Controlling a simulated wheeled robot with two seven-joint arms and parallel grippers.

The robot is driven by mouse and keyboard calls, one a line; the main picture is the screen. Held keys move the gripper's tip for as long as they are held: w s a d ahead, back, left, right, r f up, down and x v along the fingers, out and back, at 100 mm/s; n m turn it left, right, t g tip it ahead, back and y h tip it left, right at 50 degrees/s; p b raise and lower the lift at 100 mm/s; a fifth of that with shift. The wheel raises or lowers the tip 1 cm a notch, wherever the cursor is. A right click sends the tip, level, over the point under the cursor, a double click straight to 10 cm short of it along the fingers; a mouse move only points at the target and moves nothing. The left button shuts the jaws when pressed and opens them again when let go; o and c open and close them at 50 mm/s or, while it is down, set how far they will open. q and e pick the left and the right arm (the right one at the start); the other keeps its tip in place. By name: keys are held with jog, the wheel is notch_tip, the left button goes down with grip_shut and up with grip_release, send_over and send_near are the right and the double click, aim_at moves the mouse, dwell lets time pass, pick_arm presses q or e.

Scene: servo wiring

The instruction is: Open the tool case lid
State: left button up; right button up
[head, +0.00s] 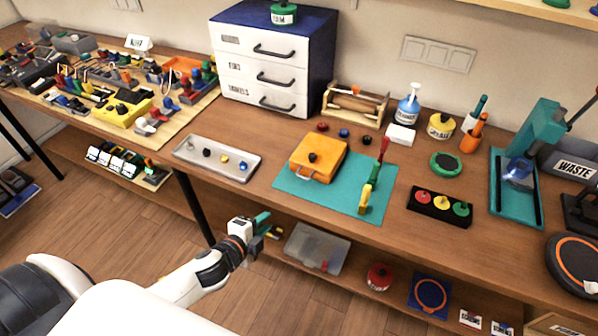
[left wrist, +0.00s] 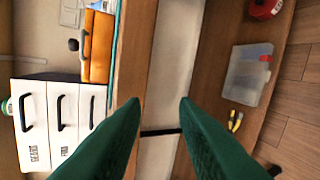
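The orange tool case (head: 318,155) sits closed on the teal mat (head: 345,199) on the workbench, with a dark round knob on its lid and a handle at its front left. It also shows in the left wrist view (left wrist: 97,47) at the upper left, turned on its side. My left gripper (head: 262,218) is below and to the left of the case, in front of the table edge, apart from it. In the left wrist view its two green fingers (left wrist: 160,101) are spread with nothing between them. My right gripper is in neither view.
A metal tray (head: 217,161) with small knobs lies left of the mat. A white drawer cabinet (head: 262,72) stands behind. Screwdrivers (head: 375,172) lie on the mat's right. A clear bin (head: 316,249) sits on the lower shelf. The table's front edge lies between my gripper and the case.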

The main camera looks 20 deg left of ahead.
pick_arm(q)
notch_tip(320, 180, up, 10)
jog(key=d+f+m+t+h, duration=0.1)
jog(key=d+m+t, duration=0.1)
jog(key=d+m, duration=0.1)
jog(key=p+x, duration=0.2)
jog(key=x, duration=1)
jog(key=shift+w+d+r, duration=0.1)
jog(key=shift+w+r, duration=0.05)
jog(key=shift+w, duration=0.1)
jog(key=shift+c, duration=0.2)
grip_shut()
